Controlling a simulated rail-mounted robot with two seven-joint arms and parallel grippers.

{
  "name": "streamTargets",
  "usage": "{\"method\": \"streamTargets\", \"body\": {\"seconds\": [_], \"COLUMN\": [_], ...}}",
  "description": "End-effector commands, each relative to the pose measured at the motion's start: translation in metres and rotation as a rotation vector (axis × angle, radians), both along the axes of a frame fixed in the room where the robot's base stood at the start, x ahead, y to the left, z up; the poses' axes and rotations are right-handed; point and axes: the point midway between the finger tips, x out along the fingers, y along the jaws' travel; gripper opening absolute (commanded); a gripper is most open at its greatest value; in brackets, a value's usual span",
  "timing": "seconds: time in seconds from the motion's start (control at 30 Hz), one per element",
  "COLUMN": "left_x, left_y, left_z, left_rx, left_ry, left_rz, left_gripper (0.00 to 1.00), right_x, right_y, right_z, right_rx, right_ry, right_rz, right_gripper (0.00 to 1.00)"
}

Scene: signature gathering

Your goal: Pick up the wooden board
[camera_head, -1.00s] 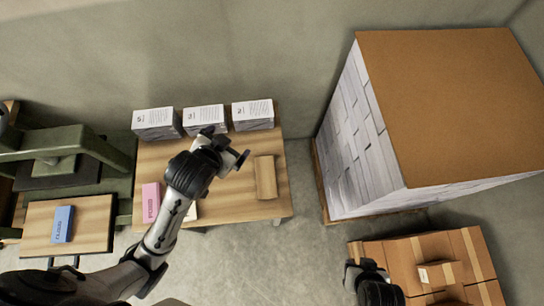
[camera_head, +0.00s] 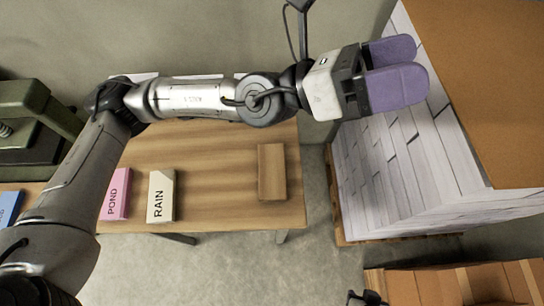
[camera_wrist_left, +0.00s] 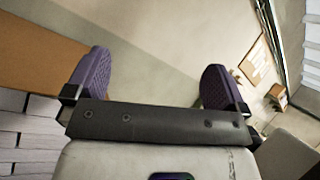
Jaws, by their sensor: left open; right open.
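The wooden board (camera_head: 272,172), a small brown piece, lies on the right part of the wooden table (camera_head: 215,150) in the head view. My left gripper (camera_head: 417,66) has purple fingers spread apart with nothing between them. It is up and to the right of the board in the picture, in front of the big white stack. In the left wrist view my left gripper (camera_wrist_left: 155,75) is also open and empty, and the board is not seen there. Only a small dark part of my right gripper (camera_head: 366,298) shows at the bottom edge.
A pink block (camera_head: 116,194) and a white block (camera_head: 161,196) marked RAIN lie on the table's left part. The tall white stack (camera_head: 400,165) with a brown top stands to the right. Cardboard boxes (camera_head: 450,285) are at lower right. My left arm hides much of the table's back.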

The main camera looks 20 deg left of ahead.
Motion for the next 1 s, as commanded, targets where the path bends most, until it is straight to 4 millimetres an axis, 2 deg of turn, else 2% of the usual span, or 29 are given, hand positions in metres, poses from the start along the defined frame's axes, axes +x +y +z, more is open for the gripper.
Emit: {"method": "streamTargets", "body": {"seconds": [0.03,0.1,0.23,0.37,0.4,0.5,0.6,0.7,0.83,1.0], "left_x": [-0.005,-0.012,-0.016,-0.013,-0.011,-0.004,0.002,0.006,0.009,0.009], "left_y": [-0.01,-0.02,-0.024,-0.006,0.003,0.031,0.062,0.091,0.12,0.141], "left_z": [-0.027,-0.062,-0.132,-0.201,-0.22,-0.261,-0.29,-0.306,-0.316,-0.319], "left_rx": [0.135,0.323,0.668,1.002,1.101,1.33,1.519,1.66,1.77,1.826], "left_ry": [-0.113,-0.268,-0.534,-0.774,-0.841,-0.997,-1.126,-1.226,-1.32,-1.384], "left_rz": [-0.015,-0.043,-0.116,-0.226,-0.268,-0.391,-0.535,-0.683,-0.856,-1.005], "left_gripper": [1.0,1.0,1.0,1.0,1.0,1.0,1.0,1.0,1.0,1.0], "right_x": [0.0,0.0,0.0,0.0,0.0,-0.001,-0.001,-0.001,-0.001,-0.001], "right_y": [0.0,0.0,0.0,0.0,0.0,-0.001,-0.001,-0.002,-0.003,-0.003], "right_z": [-0.01,-0.014,-0.02,-0.024,-0.024,-0.025,-0.025,-0.025,-0.025,-0.026], "right_rx": [0.001,0.001,0.001,0.001,0.0,-0.002,-0.006,-0.009,-0.009,-0.009], "right_ry": [-0.001,-0.001,-0.001,-0.001,-0.001,0.0,-0.001,0.0,0.0,0.0], "right_rz": [-0.001,-0.001,-0.001,0.0,0.0,0.003,0.004,0.007,0.006,0.007], "right_gripper": [0.43,0.43,0.43,0.43,0.43,0.43,0.43,0.43,0.43,0.43]}}
